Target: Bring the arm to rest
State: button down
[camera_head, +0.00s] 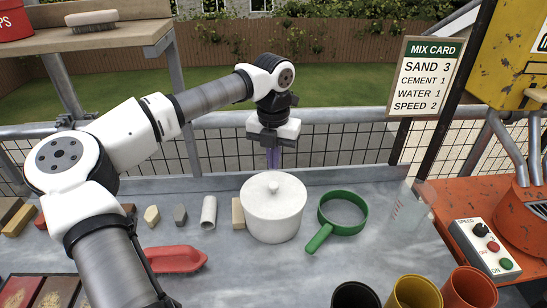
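My arm reaches in from the lower left, bends over the bench and points its gripper (273,158) straight down.
Black, yellow and red cups (415,292) stand in front. An orange mixer stand with a control box (486,245) is right.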

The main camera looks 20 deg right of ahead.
aim_at(274, 184)
jog(key=shift+f, duration=0.2)
jog(key=shift+f+b, duration=2.05)
jog(key=shift+f, duration=0.6)
jog(key=shift+r, duration=0.1)
jog(key=shift+r, duration=0.15)
notch_tip(274, 184, up, 7)
jog(key=p, duration=0.4)
